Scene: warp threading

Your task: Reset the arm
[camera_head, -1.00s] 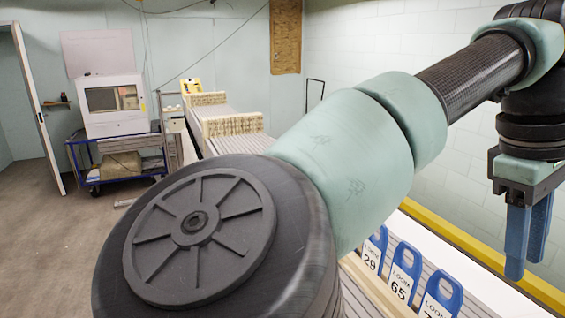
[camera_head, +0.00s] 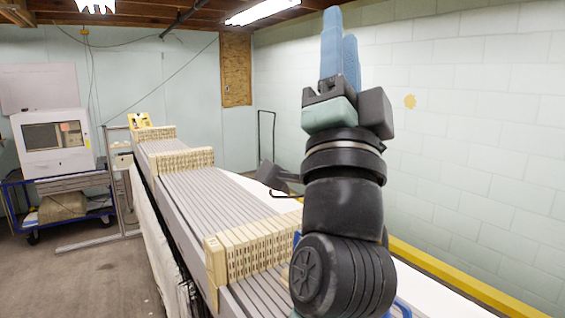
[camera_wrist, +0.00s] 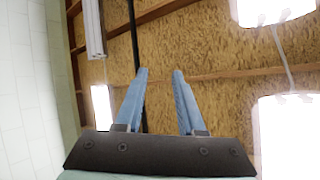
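My gripper (camera_head: 342,30) points straight up at the upper middle of the head view, above my raised black wrist. In the wrist view its two blue fingers (camera_wrist: 160,73) stand apart with nothing between them, so it is open and empty. Behind them the wrist view shows the wooden ceiling (camera_wrist: 220,95). The long loom bed (camera_head: 210,190) with cream slotted blocks (camera_head: 245,243) lies behind and left of my arm. My arm hides part of its right side.
A white machine (camera_head: 58,143) stands on a blue cart (camera_head: 75,208) at the left. A yellow rail (camera_head: 440,268) runs along the right wall. Blue pieces show only partly behind my arm. The floor at lower left is clear.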

